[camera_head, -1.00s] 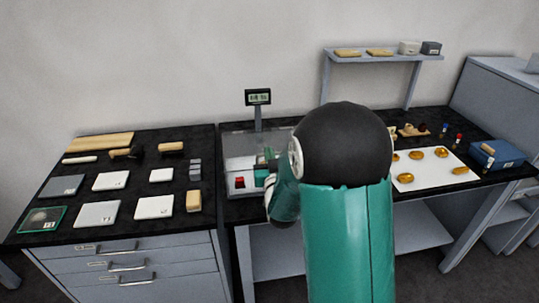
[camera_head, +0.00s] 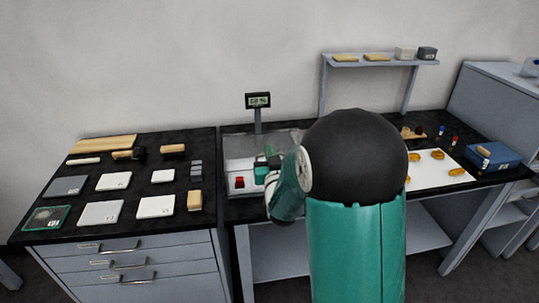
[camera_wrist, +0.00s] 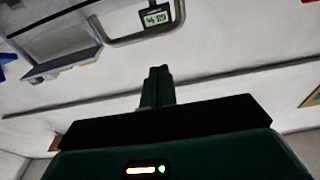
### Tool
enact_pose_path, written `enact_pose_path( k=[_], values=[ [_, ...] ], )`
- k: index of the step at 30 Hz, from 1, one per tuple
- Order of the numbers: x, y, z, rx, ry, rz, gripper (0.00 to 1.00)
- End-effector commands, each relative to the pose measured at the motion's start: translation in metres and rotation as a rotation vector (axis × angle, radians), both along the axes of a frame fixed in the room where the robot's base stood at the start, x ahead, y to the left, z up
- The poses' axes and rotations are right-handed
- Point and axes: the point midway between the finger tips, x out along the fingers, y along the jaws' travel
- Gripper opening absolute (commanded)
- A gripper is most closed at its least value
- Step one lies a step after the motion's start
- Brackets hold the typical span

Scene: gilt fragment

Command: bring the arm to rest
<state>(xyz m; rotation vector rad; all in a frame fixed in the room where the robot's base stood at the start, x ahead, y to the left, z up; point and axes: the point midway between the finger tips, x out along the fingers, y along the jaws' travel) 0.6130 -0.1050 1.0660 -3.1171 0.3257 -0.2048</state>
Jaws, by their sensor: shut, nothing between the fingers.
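My arm stands in front of the bench in the head view, with its black joint and green link hiding part of the middle worktop and the white sheet. My gripper (camera_head: 268,160) is in front of the weighing station (camera_head: 240,150), seen small and partly covered by my wrist. In the wrist view my gripper (camera_wrist: 158,75) has its fingers together with nothing between them. The station's display (camera_head: 257,100) stands on a post behind it; a display also shows at the top of the wrist view (camera_wrist: 155,18). I cannot tell how far the gripper is from the station.
The left cabinet top (camera_head: 140,140) carries several white and grey tiles and wooden-handled tools. On the right, gold pieces lie on a white sheet (camera_head: 425,180) near a blue box (camera_head: 493,157). A wall shelf (camera_head: 385,62) holds small blocks. The wall above the left cabinet is clear.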

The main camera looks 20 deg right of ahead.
Motion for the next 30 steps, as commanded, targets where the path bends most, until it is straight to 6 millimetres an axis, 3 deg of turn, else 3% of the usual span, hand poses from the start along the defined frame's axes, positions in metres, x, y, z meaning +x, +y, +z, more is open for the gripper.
enact_pose_path(
  k=[9, 15, 23, 30],
  values=[
    [-0.035, 0.008, -0.048, 0.0, 0.0, 0.0, 0.0],
    [-0.047, 0.01, -0.062, -0.001, -0.003, 0.0, 0.0],
    [-0.048, 0.013, -0.057, 0.006, 0.017, 0.005, 0.0],
    [-0.052, 0.031, -0.027, 0.054, 0.206, 0.045, 0.0]
  ],
)
